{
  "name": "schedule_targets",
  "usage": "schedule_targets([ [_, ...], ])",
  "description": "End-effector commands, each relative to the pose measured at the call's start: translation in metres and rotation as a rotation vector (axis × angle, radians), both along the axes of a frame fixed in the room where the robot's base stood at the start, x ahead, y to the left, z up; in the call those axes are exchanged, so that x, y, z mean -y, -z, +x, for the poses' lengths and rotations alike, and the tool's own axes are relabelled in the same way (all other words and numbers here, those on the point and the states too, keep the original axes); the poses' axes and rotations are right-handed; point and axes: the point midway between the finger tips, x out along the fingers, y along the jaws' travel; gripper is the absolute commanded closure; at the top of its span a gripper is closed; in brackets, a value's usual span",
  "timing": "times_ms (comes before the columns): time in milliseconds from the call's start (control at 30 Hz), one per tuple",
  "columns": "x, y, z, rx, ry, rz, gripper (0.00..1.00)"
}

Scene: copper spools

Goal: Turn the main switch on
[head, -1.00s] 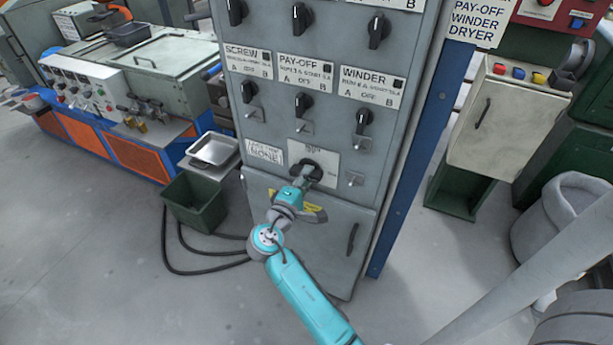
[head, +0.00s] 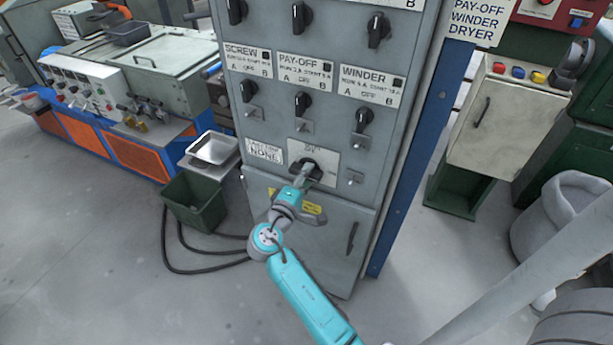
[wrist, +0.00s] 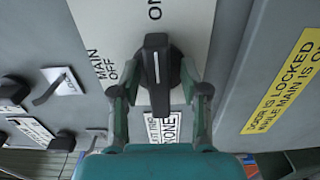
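The main switch is a black rotary handle (wrist: 156,72) on a pale plate (head: 327,158) low on the grey cabinet. In the wrist view the plate reads "MAIN OFF" on the left and "ON" at the top. The handle stands upright in that view, its one end towards "ON". My gripper (wrist: 160,72) has one finger on each side of the handle, and both fingertips appear to press against it. In the head view my gripper (head: 306,177) reaches the switch from below and partly covers it.
Several smaller black switches, such as the winder one (head: 364,120), sit above on the cabinet (head: 398,120). A yellow door-lock label (wrist: 285,82) is beside the plate. A green bin (head: 194,204) and black cables lie on the floor to the left.

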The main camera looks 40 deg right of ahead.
Motion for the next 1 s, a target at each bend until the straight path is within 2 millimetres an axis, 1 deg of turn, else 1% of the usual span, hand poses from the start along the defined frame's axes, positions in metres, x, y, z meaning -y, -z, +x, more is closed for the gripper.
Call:
schedule_targets([
  [267,-0.001,-0.001,0.000,0.000,-0.001,-0.001,0.52],
  [367,-0.005,-0.001,-0.001,0.000,-0.002,-0.001,0.52],
  [467,-0.017,0.000,-0.005,-0.001,-0.003,-0.001,0.52],
  [800,-0.079,-0.001,-0.027,-0.001,-0.005,-0.001,0.52],
  [900,-0.093,-0.001,-0.033,0.000,-0.005,-0.001,0.52],
  [1000,-0.104,0.000,-0.037,-0.001,-0.003,-0.001,0.52],
])
